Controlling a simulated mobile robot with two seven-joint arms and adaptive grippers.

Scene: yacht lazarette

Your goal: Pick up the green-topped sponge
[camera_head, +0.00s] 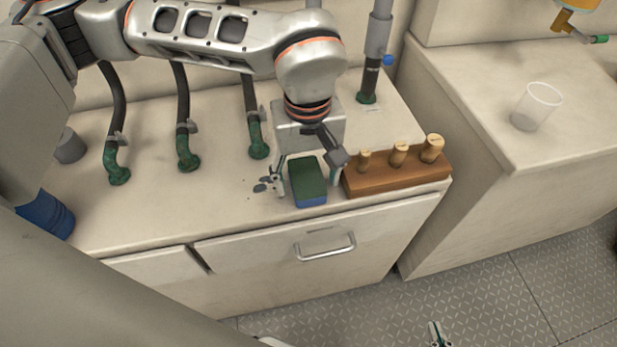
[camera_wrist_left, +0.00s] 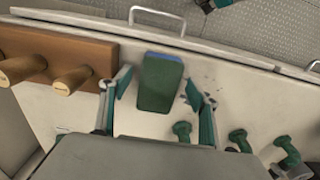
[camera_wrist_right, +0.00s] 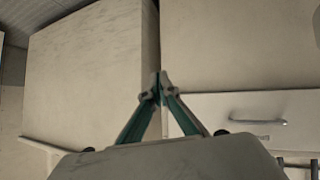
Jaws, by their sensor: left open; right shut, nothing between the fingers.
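The sponge (camera_head: 308,179) has a dark green top and a blue lower layer. It lies on the counter near its front edge, left of a wooden block. My left gripper (camera_head: 306,180) is open above the counter, with one finger on each side of the sponge. In the left wrist view the sponge (camera_wrist_left: 160,84) sits between the spread fingers (camera_wrist_left: 151,92), with a gap visible on both sides. My right gripper (camera_wrist_right: 160,88) is shut and empty, pointing at pale cabinet fronts. Its tip (camera_head: 437,335) shows low in the head view, over the floor.
The wooden block (camera_head: 398,182) with several wooden plugs stands close beside the left gripper's right finger. Hoses with green fittings (camera_head: 188,160) rise behind. A drawer handle (camera_head: 325,248) juts from the front. A clear cup (camera_head: 536,106) stands on the right counter (camera_head: 480,100).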

